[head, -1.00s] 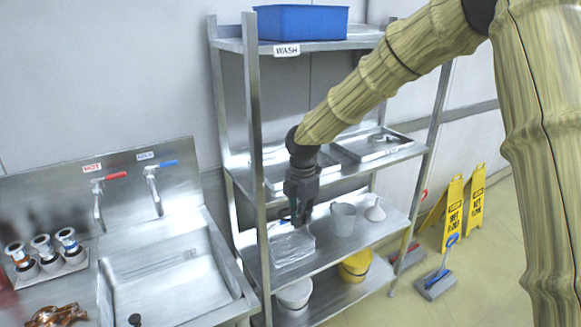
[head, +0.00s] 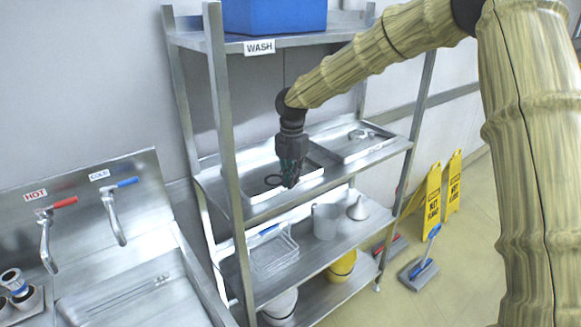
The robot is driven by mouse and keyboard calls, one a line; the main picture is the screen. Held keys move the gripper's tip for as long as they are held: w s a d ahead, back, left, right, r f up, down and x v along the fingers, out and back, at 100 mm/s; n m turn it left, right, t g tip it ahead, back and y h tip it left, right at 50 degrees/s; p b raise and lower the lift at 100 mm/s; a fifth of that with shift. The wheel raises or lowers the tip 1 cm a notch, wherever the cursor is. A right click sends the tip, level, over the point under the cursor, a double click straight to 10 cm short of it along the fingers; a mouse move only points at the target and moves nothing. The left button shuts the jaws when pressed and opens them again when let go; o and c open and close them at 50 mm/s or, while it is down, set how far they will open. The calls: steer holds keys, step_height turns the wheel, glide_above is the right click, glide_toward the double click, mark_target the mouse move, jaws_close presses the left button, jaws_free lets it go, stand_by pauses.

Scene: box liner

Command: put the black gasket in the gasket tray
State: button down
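A thin black ring, the black gasket (head: 273,180), shows within the left metal tray (head: 251,197) on the shelf unit's middle shelf. It appears to lie flat on the tray floor. My gripper (head: 290,184) points down in front of this tray, with its fingertips just right of the ring. The fingers are dark and small here, so I cannot tell whether they are open or shut, or whether they touch the ring. The gripper hides part of the tray. No readable label shows on the tray.
A second tray (head: 385,148) with metal parts is to the right on the same shelf. A wire basket (head: 274,252), grey jug (head: 326,221) and funnel (head: 358,208) stand below. A blue bin (head: 275,15) is on top. The shelf post (head: 226,150) stands left of my gripper.

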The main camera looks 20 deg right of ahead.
steer(key=w+d+p, duration=0.1)
steer(key=w, duration=0.2)
steer(key=w+d+f+p, duration=0.1)
steer(key=w+d, duration=0.1)
steer(key=w, duration=0.2)
steer(key=w+d+p, duration=0.1)
steer(key=w+p, duration=0.1)
steer(key=w, duration=0.2)
steer(key=shift+d+f, duration=0.15)
steer(key=shift+f, duration=0.15)
steer(key=shift+w+d+r+p, duration=0.1)
steer(key=shift+w+d+p, duration=0.15)
steer(key=shift+p, duration=0.2)
step_height(320, 180, down, 3)
steer(key=shift+p, duration=1.05)
steer(key=shift+f, duration=0.3)
steer(key=shift+f, duration=0.15)
steer(key=c, duration=1.9)
jaws_free()
steer(key=shift+r+b, duration=1.75)
steer(key=shift+r, duration=2.15)
